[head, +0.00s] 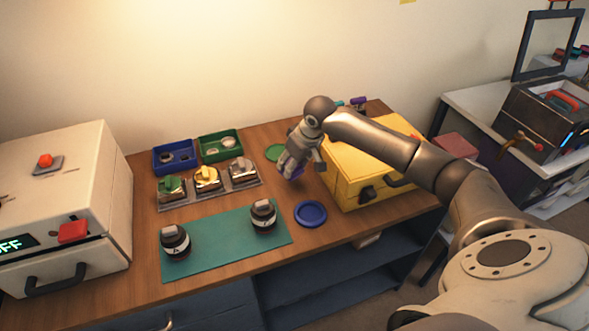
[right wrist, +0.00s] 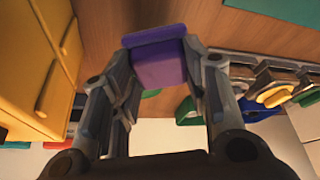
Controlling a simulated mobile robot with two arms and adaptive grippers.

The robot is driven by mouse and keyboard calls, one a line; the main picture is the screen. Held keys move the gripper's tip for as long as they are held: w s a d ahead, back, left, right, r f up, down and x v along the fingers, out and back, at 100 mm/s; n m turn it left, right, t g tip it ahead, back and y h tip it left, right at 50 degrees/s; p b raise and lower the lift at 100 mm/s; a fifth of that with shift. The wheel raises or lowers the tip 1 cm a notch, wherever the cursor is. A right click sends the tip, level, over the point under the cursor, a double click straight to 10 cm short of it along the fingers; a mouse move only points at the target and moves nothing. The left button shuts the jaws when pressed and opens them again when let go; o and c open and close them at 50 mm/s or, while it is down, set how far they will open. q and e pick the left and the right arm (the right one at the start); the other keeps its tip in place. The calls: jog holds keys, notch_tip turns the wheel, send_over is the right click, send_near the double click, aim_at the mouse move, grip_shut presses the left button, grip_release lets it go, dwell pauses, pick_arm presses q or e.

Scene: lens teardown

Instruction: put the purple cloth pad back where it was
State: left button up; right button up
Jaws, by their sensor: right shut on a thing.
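The purple cloth pad (right wrist: 162,65) is held between the two fingers of my right gripper (right wrist: 160,52), which is shut on it. In the head view the right gripper (head: 299,160) hangs over the table just left of the yellow box (head: 345,178). Only a small purple bit of the pad (head: 297,173) shows there, the rest hidden by the gripper. The pad appears to be above the wooden tabletop; I cannot tell the exact gap. My left gripper is not in view.
A green disc (head: 275,152) and a blue disc (head: 311,211) lie on the table near the gripper. A teal mat (head: 220,247) with two dark jars, a row of lens parts on a plate, a blue tray (head: 160,160) and a green tray (head: 206,157) are to the left.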

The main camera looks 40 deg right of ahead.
aim_at(295, 172)
jog(key=shift+d+f, duration=0.15)
jog(key=shift+f, duration=0.05)
jog(key=shift+w+d+f, duration=0.1)
jog(key=shift+d+f, duration=0.1)
jog(key=shift+f, duration=0.05)
notch_tip(295, 172, down, 2)
jog(key=shift+f+p, duration=0.2)
jog(key=shift+p, duration=0.35)
jog(key=shift+w+f, duration=0.1)
jog(key=shift+f, duration=0.2)
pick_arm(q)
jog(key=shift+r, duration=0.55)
pick_arm(e)
jog(key=shift+f, duration=0.2)
jog(key=o, duration=0.9)
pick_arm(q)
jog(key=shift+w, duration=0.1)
